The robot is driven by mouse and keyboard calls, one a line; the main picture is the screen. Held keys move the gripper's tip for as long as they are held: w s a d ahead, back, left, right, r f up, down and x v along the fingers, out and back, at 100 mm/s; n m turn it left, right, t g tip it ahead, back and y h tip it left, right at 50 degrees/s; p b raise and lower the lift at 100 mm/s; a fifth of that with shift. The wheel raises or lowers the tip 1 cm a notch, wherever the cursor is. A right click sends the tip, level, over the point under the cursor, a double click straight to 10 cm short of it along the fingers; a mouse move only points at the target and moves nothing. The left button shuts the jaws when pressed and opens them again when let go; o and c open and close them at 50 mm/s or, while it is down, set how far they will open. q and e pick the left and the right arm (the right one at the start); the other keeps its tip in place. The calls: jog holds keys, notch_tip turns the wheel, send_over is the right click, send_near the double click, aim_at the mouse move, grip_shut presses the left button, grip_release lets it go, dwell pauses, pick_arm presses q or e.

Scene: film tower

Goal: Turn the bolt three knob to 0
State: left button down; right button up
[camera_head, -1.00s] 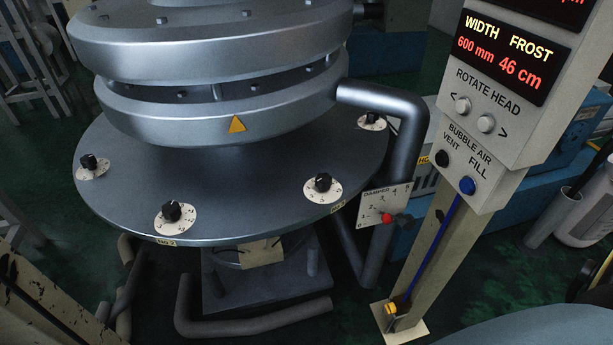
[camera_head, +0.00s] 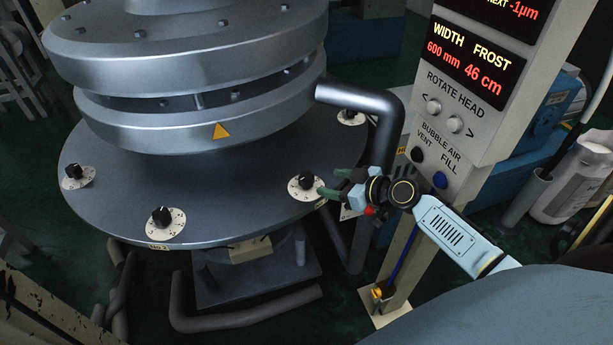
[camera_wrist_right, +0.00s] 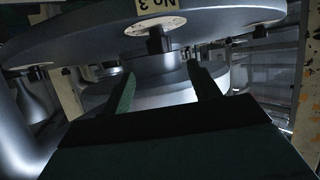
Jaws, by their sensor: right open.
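The No 3 knob (camera_head: 306,181) is black with a light pointer mark. It sits on a white dial (camera_head: 294,190) on the right front rim of the round grey plate (camera_head: 240,225). My right gripper (camera_head: 333,183) is just right of this dial, its green fingers open and pointing at the knob. In the right wrist view the open fingers (camera_wrist_right: 166,88) are apart and empty. The knob (camera_wrist_right: 156,44) shows there beyond and between them, beside the "No 3" label (camera_wrist_right: 87,5). The dial digits are too small to read. My left gripper is out of view.
Other knobs stand at the front (camera_head: 161,217), left (camera_head: 75,172) and back right (camera_head: 349,115) of the rim. A bent pipe (camera_head: 385,115) rises behind my gripper. The control post (camera_head: 470,80) stands close on the right. The damper plate is mostly hidden.

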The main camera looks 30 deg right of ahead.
aim_at(311, 179)
jog(key=x, duration=1)
jog(key=shift+f, duration=0.1)
jog(key=shift+c, duration=0.3)
jog(key=c, duration=0.9)
